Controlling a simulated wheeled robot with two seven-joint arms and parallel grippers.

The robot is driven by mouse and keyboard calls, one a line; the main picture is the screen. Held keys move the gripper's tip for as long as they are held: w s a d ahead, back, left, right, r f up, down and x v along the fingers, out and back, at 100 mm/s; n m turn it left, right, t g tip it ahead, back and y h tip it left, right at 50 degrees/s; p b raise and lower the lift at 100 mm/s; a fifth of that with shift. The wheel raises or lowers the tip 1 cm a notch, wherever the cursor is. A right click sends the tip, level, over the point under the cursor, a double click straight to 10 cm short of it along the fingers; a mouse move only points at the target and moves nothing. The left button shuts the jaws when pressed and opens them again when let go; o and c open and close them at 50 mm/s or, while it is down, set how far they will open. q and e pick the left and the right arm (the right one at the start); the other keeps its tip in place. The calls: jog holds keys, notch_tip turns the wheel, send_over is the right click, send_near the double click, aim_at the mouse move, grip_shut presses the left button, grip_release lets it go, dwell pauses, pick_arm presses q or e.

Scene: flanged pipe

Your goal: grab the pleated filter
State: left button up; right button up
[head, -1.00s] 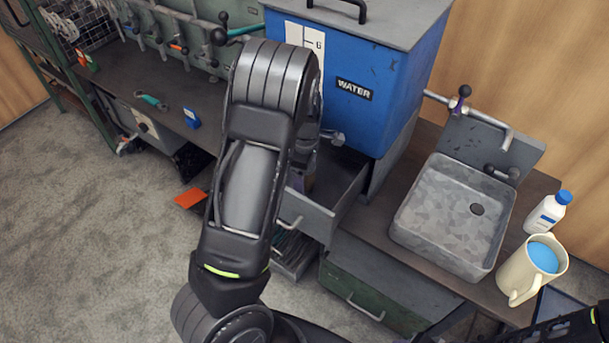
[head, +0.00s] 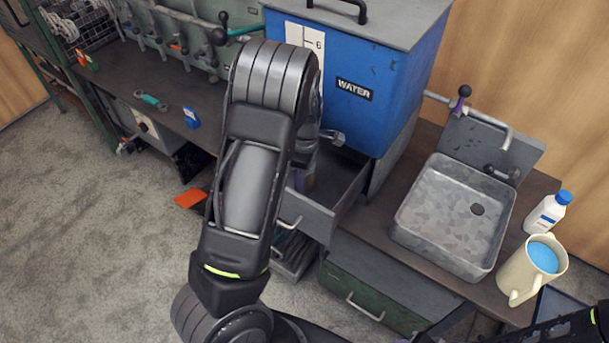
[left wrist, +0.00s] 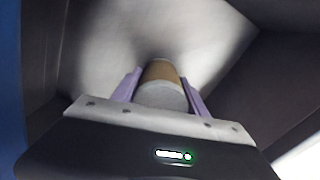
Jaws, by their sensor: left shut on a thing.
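The pleated filter (left wrist: 162,95) shows in the left wrist view as a short cylinder with a brown side and a pale grey round end. It stands between the two purple fingers of my left gripper (left wrist: 160,77), which is shut on it. Grey walls surround it there. In the head view my left arm reaches down to the open grey drawer (head: 318,217) under the blue water tank, and my arm hides most of the gripper and the filter. My right gripper is not in view.
The blue water tank (head: 350,115) stands above the drawer. A grey sink (head: 455,215), a cream jug (head: 530,275) and a white bottle (head: 547,212) are to the right. A green drawer (head: 370,290) is below. Open carpet (head: 80,230) lies at left.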

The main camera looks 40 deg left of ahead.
pick_arm(q)
jog(key=c, duration=0.4)
jog(key=shift+r, duration=0.1)
jog(key=shift+c, duration=0.2)
notch_tip(320, 180, up, 18)
jog(key=p, duration=0.1)
jog(key=s+p, duration=0.1)
jog(key=s, duration=1.7)
jog(key=shift+d+p, duration=0.2)
jog(key=shift+p, duration=0.15)
